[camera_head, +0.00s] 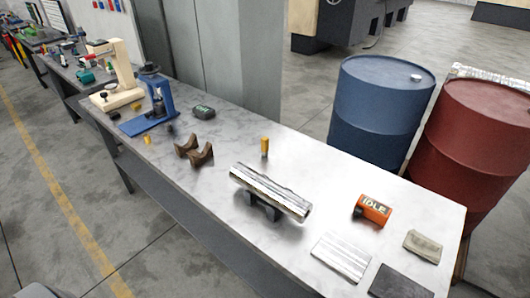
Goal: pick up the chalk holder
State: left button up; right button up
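A small upright orange-yellow cylinder with a dark lower end (264,145) stands on the grey-white bench top (215,225), behind the shiny metal bar. It looks most like the chalk holder, but it is too small to be certain. Nothing touches it, and its near side is fully visible. Neither of my grippers shows in the head view.
A shiny bar (268,190) rests on dark supports in front of the cylinder. Brown V-shaped blocks (194,151) lie left, an orange block marked IDLE (372,210) right. Blue (378,115) and red (475,135) barrels stand behind the bench. Bare bench surrounds the cylinder.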

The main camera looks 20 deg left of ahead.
aim_at(264, 140)
jog(key=z, duration=2.6)
jog(key=k, duration=1.7)
jog(key=u, duration=1.45)
